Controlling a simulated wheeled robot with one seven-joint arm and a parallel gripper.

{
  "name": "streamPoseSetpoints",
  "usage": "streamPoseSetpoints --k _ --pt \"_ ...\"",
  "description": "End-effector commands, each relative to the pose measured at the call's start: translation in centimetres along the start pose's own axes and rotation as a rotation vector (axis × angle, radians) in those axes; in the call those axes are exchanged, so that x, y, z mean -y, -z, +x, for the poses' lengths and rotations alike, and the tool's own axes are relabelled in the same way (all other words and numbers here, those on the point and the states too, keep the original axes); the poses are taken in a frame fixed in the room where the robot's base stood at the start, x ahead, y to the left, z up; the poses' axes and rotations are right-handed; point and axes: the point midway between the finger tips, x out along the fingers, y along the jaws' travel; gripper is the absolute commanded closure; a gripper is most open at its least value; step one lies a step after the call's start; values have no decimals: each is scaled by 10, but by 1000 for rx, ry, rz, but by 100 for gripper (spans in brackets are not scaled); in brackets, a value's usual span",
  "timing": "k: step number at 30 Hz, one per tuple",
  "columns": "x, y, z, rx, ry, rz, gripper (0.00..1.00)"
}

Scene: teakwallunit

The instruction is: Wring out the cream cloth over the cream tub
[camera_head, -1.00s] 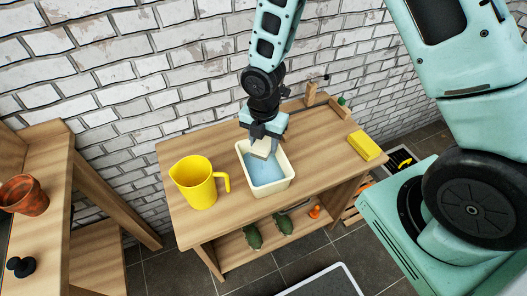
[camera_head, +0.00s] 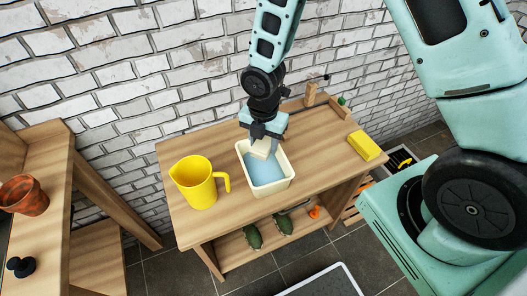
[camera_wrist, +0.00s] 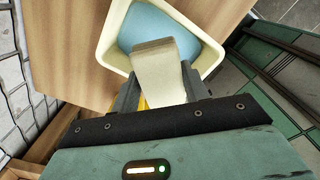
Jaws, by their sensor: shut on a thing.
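The cream tub (camera_head: 288,183) stands on the wooden table and holds light blue water; its rim also shows in the wrist view (camera_wrist: 212,52). My gripper (camera_head: 264,137) is over the back part of the tub. It is shut on the cream cloth (camera_head: 260,150), a folded, block-like piece that hangs down between the fingers. In the wrist view the cloth (camera_wrist: 157,72) reaches out over the blue water. I cannot tell whether its lower end touches the water. The fingers (camera_wrist: 157,90) are partly hidden behind the cloth and the wrist.
A yellow jug (camera_head: 194,183) stands on the table left of the tub. A yellow block (camera_head: 364,146) lies at the right end, and a small wooden block (camera_head: 310,94) stands at the back. The table (camera_head: 322,147) is bare between tub and yellow block.

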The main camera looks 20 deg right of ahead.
Motion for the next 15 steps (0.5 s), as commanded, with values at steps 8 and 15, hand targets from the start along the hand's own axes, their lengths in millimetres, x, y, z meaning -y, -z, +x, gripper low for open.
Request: streamPoseSetpoints --k 8,15 --pt "0 0 -8 0 0 0 70" --pt "0 0 -28 0 0 1 70"
